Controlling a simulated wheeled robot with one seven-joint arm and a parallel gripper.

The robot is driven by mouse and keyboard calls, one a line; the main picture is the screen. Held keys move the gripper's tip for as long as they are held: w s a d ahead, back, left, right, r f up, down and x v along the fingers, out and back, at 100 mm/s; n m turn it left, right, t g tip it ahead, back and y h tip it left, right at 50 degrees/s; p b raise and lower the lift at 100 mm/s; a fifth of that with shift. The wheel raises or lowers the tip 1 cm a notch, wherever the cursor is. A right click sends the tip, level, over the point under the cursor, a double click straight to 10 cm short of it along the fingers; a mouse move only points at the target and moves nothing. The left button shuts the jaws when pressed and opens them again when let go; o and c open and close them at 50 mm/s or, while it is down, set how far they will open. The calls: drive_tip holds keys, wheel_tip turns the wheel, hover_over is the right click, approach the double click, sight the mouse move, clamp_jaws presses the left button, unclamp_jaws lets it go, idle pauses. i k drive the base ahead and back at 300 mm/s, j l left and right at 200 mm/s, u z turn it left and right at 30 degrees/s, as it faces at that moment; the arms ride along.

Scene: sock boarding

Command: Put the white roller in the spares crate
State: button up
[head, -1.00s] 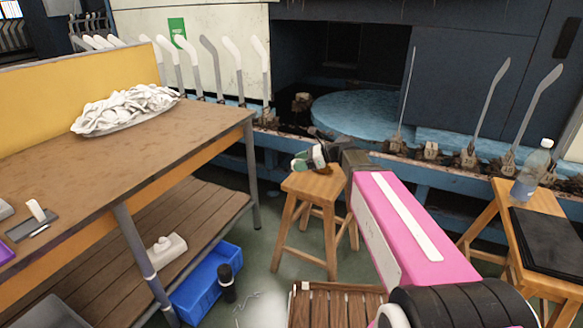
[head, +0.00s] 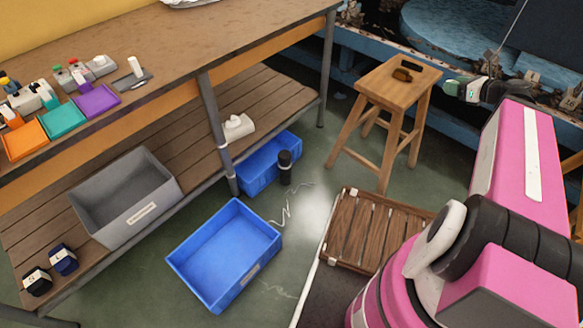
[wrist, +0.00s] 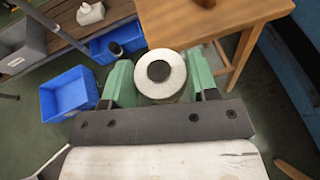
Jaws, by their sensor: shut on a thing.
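The white roller (wrist: 160,75), a white cylinder with a dark round centre, is between the green fingers of my gripper (wrist: 160,83) in the wrist view. My gripper (head: 462,89) is shut on it, held up to the right of the wooden stool in the head view. A blue crate (head: 188,280) with a pale label stands empty on the floor. A grey crate (head: 160,210), also labelled and empty, stands on the bench's lower shelf. Another blue crate (head: 248,184) is partly under the shelf. The labels are too small to read, so I cannot tell which is the spares crate.
A black cylinder (head: 285,168) stands beside the rear blue crate. A wooden slatted platform (head: 365,232) lies right of the front blue crate. The bench leg (head: 216,130) rises between the shelf and the floor crates.

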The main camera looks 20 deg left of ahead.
sight(215, 272)
drive_tip(key=k+u, duration=0.3)
drive_tip(key=k+j+u, duration=0.1)
drive_tip(key=u, duration=0.2)
drive_tip(key=l+u, duration=0.3)
drive_tip(key=u, duration=0.15)
drive_tip(key=k+l+u, duration=0.1)
drive_tip(key=l+u, duration=0.15)
drive_tip(key=u, duration=0.15)
drive_tip(key=k+l+u, duration=0.15)
drive_tip(key=u, duration=0.3)
drive_tip(key=l, duration=0.1)
